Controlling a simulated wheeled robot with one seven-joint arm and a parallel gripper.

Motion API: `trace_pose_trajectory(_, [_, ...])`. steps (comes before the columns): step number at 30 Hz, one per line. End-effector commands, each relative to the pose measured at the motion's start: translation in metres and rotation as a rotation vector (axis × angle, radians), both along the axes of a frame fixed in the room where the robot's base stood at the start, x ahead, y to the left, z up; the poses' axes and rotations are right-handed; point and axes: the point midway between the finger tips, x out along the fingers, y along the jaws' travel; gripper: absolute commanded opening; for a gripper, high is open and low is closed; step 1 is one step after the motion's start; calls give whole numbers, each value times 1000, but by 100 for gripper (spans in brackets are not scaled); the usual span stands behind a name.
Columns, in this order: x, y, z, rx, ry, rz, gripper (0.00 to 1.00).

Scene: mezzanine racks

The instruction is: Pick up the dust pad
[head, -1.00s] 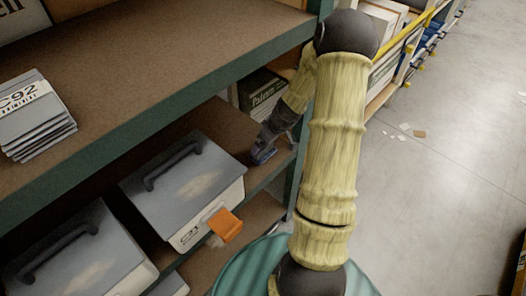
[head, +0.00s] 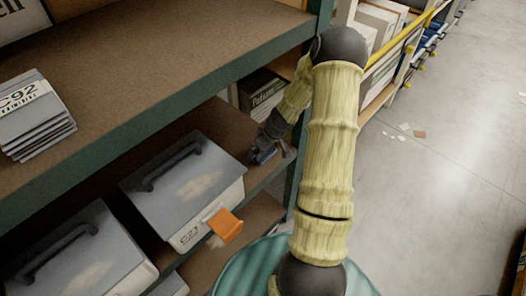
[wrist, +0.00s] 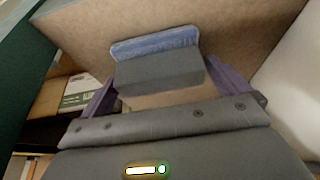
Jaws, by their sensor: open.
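The dust pad (wrist: 158,68) shows in the wrist view as a grey block with a blue fuzzy face along its far edge. It lies on the brown shelf board (wrist: 240,30). My gripper (wrist: 163,84) is open, with one purple finger on each side of the pad's near part. I cannot tell whether the fingers touch it. In the head view my gripper (head: 266,151) is low over the middle shelf, right of a grey-lidded box, and the pad cannot be made out clearly there.
The grey-lidded box (head: 180,185) with an orange tag (head: 224,225) stands just left of my gripper. A dark printed carton (head: 262,92) is behind. The green upper shelf edge (head: 180,100) overhangs. A pale rounded surface (wrist: 290,85) is close on the wrist view's right. The aisle floor (head: 450,170) is mostly clear.

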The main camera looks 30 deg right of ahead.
Motion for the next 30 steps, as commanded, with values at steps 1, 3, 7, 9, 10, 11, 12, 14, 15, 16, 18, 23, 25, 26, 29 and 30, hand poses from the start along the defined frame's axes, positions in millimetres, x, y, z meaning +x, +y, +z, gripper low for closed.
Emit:
trace_pose_trajectory(1, [0, 0, 0, 0, 0, 0, 100])
trace_pose_trajectory(3, [0, 0, 0, 0, 0, 0, 100])
trace_pose_trajectory(7, [0, 0, 0, 0, 0, 0, 100])
trace_pose_trajectory(9, [0, 0, 0, 0, 0, 0, 98])
trace_pose_trajectory(10, [0, 0, 0, 0, 0, 0, 92])
trace_pose_trajectory(11, [0, 0, 0, 1, 0, 0, 86])
trace_pose_trajectory(12, [0, 0, 0, 1, 0, 0, 78])
trace_pose_trajectory(14, [0, 0, 0, 1, 0, -1, 67])
trace_pose_trajectory(15, [0, 0, 0, 1, 0, -1, 62])
trace_pose_trajectory(16, [0, 0, 0, 1, 0, -1, 62])
trace_pose_trajectory(18, [0, 0, 0, 1, 0, -1, 62])
trace_pose_trajectory(23, [0, 0, 2, 0, 0, 0, 62])
trace_pose_trajectory(25, [0, 0, 6, 0, -1, 1, 62])
trace_pose_trajectory(26, [0, 0, 8, -1, -1, 1, 62])
trace_pose_trajectory(29, [0, 0, 21, -2, -2, 2, 62])
trace_pose_trajectory(30, [0, 0, 28, -2, -2, 2, 62])
